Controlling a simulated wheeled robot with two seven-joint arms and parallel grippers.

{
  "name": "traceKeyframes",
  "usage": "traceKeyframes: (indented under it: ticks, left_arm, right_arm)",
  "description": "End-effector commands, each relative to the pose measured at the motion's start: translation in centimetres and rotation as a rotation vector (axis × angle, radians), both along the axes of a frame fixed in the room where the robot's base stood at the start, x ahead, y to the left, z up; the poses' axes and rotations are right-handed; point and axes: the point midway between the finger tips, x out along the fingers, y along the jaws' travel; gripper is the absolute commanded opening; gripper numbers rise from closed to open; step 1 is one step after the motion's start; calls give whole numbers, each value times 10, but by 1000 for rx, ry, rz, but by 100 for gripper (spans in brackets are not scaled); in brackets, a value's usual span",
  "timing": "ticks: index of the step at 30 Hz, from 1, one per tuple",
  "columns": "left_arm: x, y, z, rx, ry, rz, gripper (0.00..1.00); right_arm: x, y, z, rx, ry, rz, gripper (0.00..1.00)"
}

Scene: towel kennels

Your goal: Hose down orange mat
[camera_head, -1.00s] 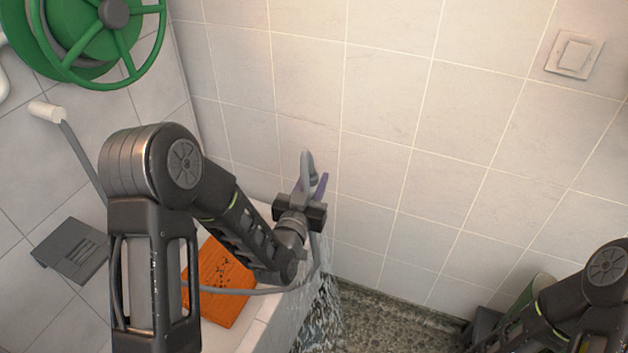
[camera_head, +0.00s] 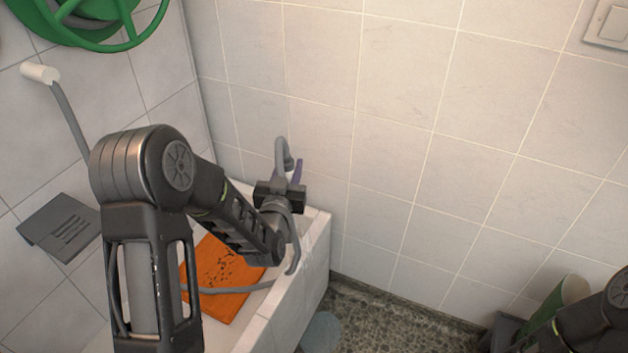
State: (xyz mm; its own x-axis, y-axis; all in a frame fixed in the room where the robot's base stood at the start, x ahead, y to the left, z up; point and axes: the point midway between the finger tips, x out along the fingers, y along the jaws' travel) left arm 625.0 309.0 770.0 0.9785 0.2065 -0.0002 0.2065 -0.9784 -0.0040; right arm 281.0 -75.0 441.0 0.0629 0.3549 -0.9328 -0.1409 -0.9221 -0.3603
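The orange mat (camera_head: 215,299) lies flat in the white tiled basin (camera_head: 318,250), with a cluster of dark specks on its upper part. My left arm covers part of it. My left gripper (camera_head: 280,190) is shut on the grey spray head (camera_head: 282,152) of the hose, up and to the right of the mat, near the back wall. A purple piece shows beside the spray head. The grey hose (camera_head: 240,290) loops across the mat. Faint water streaks seem to show just right of the gripper. My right arm is at the lower right edge; its gripper is not visible.
A green hose reel (camera_head: 95,42) hangs on the left wall, above a grey slotted plate (camera_head: 62,228). A green cylinder (camera_head: 552,296) stands at the lower right. The pebbled floor (camera_head: 385,325) has a pale wet-looking patch (camera_head: 322,332) beside the basin.

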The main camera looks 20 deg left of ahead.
Motion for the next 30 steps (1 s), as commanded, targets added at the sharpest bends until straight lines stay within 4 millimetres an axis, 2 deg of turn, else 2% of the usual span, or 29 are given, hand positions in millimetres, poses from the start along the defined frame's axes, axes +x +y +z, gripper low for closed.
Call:
traceKeyframes:
  ticks: [1, 6, 11, 15, 21, 30]
  left_arm:
    - [3, 21, -19, 2, -7, 39, 0]
    - [8, 85, -41, 3, -8, 160, 0]
    - [7, 145, -56, 2, -8, 269, 0]
    - [5, 187, -56, 2, -8, 347, 0]
    - [7, 218, -50, 0, -5, 406, 0]
    - [7, 218, -55, 0, -5, 408, 0]
  right_arm:
    - [0, 0, -25, 0, 0, -1, 36]
    - [1, -1, -61, -1, -1, -3, 36]
    - [1, -1, -88, -2, -1, -4, 36]
    - [2, -2, -100, -3, -1, -6, 36]
    - [2, -2, -98, -3, -2, -7, 36]
    - [2, -2, -98, -3, -2, -7, 36]
